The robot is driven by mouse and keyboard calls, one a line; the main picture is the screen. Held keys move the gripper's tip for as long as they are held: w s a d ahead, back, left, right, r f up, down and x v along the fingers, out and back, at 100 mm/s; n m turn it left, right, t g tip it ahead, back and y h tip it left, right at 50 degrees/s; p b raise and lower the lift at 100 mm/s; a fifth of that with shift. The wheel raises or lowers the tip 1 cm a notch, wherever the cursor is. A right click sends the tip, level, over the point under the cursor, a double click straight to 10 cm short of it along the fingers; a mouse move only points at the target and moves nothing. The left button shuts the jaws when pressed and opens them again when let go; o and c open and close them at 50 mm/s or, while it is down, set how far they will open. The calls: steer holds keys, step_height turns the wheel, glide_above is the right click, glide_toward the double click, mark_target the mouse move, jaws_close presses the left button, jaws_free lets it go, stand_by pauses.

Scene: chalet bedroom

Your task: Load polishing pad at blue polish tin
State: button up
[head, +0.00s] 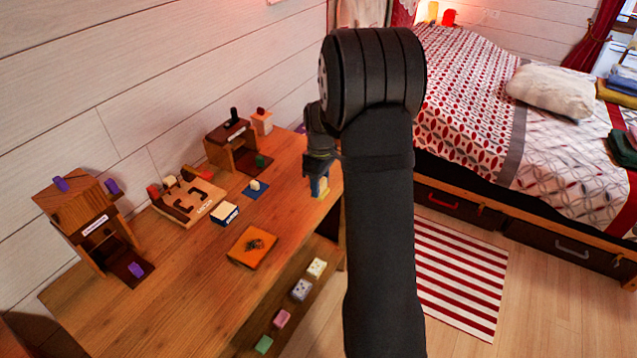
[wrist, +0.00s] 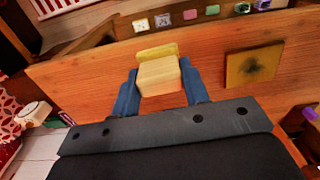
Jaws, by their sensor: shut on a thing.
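My gripper (wrist: 160,88) has blue fingers shut on the sides of a pale wooden block (wrist: 159,76) with a yellow edge (wrist: 156,51), likely the polishing pad. In the head view my gripper (head: 319,183) is at the far right end of the wooden desk, with the yellow part at its tips. I cannot tell whether the block touches the desk. A flat blue square (head: 256,190) with a cream knob-like piece (head: 254,184) lies left of the gripper. A blue-sided block with a pale top (head: 225,213) sits further left. I cannot tell which is the blue polish tin.
An orange square plate with a dark patch (head: 252,246) lies mid-desk. It shows right of the held block in the wrist view (wrist: 253,68). Wooden cabinets (head: 80,215) (head: 229,145) and a wooden rack (head: 188,200) line the wall side. Several coloured blocks (head: 300,290) sit on a lower front ledge. The desk's front middle is clear.

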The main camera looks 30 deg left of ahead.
steer(key=shift+a, duration=0.15)
steer(key=shift+c, duration=0.5)
steer(key=s+a+f, duration=0.1)
steer(key=s+a, duration=0.6)
steer(key=a, duration=0.6)
steer(key=s+a, duration=0.7)
steer(key=a, duration=0.6)
steer(key=shift+d+f, duration=0.15)
steer(key=shift+f, duration=2.85)
steer(key=shift+s+f, duration=0.1)
steer(key=shift+f, duration=0.5)
step_height(320, 180, up, 7)
